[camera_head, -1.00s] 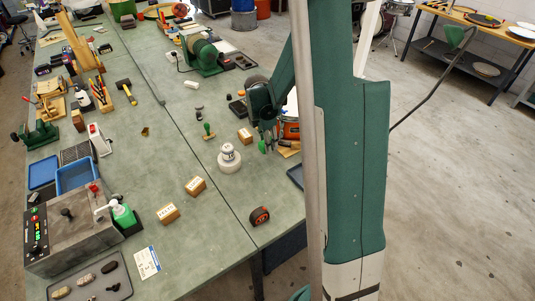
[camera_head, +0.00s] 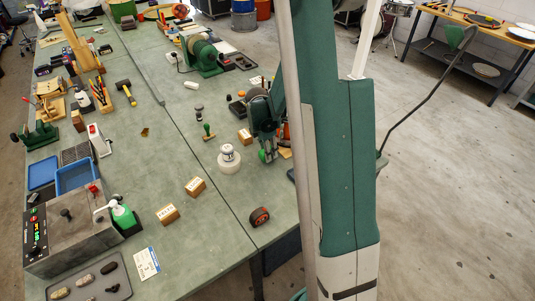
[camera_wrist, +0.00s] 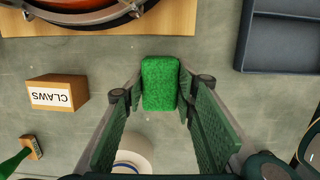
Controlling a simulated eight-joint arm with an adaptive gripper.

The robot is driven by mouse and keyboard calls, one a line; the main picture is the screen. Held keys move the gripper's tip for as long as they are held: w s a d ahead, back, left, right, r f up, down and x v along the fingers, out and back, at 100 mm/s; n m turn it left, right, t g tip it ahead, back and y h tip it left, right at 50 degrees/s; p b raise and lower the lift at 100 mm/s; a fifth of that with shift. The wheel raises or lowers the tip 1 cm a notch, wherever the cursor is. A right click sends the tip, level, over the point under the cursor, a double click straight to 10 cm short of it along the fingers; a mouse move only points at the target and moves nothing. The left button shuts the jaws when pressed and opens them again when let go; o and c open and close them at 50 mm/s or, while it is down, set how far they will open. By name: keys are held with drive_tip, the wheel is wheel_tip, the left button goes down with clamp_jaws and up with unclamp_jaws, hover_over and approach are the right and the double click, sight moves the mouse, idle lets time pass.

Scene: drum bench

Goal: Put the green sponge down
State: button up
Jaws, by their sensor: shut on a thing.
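The green sponge (camera_wrist: 160,83) is a small block between the two fingertips of my gripper (camera_wrist: 158,98) in the wrist view. My gripper is shut on it, a finger pad on each long side. In the head view my gripper (camera_head: 267,157) is over the right part of the green bench (camera_head: 215,215), just right of a white roll. Only a bit of the sponge (camera_head: 262,155) shows there. I cannot tell whether the sponge touches the bench top.
A wooden block marked CLAWS (camera_wrist: 57,94) lies left of the sponge. A drum on a wooden board (camera_wrist: 180,18) is beyond it, and a dark tray (camera_wrist: 282,36) is at upper right. A white roll (camera_head: 229,161) with a jar is close by. A tape measure (camera_head: 259,216) lies near the bench edge.

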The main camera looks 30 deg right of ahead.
drive_tip(key=shift+f, duration=0.5)
drive_tip(key=shift+f, duration=0.15)
drive_tip(key=o, duration=0.7)
wheel_tip(320, 180, up, 12)
drive_tip(key=a, duration=0.1)
drive_tip(key=shift+a+p, duration=0.4)
idle(0.6)
